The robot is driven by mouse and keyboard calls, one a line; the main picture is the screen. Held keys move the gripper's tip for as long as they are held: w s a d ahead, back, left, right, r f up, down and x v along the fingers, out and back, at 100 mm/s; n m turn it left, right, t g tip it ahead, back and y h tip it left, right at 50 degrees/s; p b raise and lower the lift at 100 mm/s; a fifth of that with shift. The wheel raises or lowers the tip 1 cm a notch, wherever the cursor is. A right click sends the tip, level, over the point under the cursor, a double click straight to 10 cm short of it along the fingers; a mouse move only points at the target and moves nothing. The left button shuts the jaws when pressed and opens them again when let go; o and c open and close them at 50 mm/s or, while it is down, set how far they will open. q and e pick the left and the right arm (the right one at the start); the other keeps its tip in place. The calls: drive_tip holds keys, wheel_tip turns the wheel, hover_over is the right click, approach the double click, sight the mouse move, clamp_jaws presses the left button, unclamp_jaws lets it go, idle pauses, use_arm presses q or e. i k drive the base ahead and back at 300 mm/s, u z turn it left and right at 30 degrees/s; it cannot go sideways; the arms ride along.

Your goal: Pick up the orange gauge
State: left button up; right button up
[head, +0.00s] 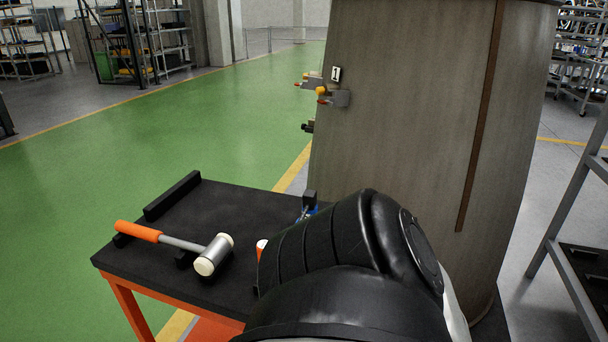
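I see no complete orange gauge. A small orange and white piece (262,246) shows at the left edge of my large black arm link, over the black table top; most of it is hidden and I cannot tell what it is. The arm link fills the lower middle and covers the right part of the table. Neither gripper shows in the head view. Whether one is behind the arm link cannot be seen.
A mallet (180,244) with orange handle and white faces lies on the black-topped table (215,210), near black blocks. A small blue and black item (308,206) is partly hidden. A large grey engine cowl (410,110) with latches (335,96) stands behind. Green floor is clear at left.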

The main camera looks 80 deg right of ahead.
sight(261, 244)
drive_tip(key=k, duration=0.45)
drive_tip(key=z, duration=0.95)
